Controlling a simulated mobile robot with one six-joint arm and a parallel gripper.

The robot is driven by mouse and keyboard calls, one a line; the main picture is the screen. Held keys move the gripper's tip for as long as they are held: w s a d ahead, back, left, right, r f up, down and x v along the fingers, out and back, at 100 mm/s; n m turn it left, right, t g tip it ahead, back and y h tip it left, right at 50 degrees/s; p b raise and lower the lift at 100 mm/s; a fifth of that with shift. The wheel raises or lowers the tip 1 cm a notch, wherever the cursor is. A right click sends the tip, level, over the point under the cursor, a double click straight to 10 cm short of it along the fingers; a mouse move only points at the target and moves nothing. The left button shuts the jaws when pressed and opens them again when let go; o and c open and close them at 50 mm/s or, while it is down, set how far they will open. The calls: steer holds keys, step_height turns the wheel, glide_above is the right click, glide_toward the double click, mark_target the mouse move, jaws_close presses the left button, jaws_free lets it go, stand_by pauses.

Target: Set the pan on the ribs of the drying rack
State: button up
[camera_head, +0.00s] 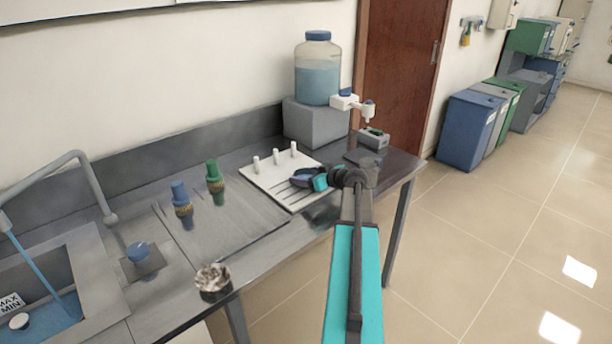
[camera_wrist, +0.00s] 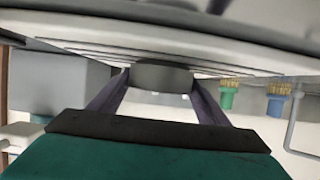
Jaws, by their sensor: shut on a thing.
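The drying rack (camera_head: 268,177) is a white board with upright white pegs along its back and dark ribs across its front. My gripper (camera_head: 297,180) is low over the right part of the rack. In the wrist view my gripper (camera_wrist: 160,82) is shut on a small grey piece (camera_wrist: 163,73), which looks like the pan. The rack's pale ribbed face (camera_wrist: 215,64) fills the top of that view, close to the pan. I cannot tell whether the pan touches the ribs. In the head view my fingers and wrist mostly hide the pan.
A blue brush (camera_head: 180,195) and a green brush (camera_head: 214,172) stand left of the rack. A water carboy (camera_head: 318,75) sits on a grey block (camera_head: 310,124) behind it. A small device (camera_head: 373,138) stands at the right.

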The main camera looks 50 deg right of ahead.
steer(key=shift+f+b, duration=0.15)
steer(key=shift+b, duration=0.15)
steer(key=o, duration=1.2)
steer(key=shift+o, duration=0.2)
steer(key=shift+r+p, duration=0.2)
steer(key=shift+p, duration=0.1)
steer(key=b+v, duration=0.2)
steer(key=v, duration=1)
steer(key=shift+f, duration=0.1)
steer(key=shift+s, duration=0.1)
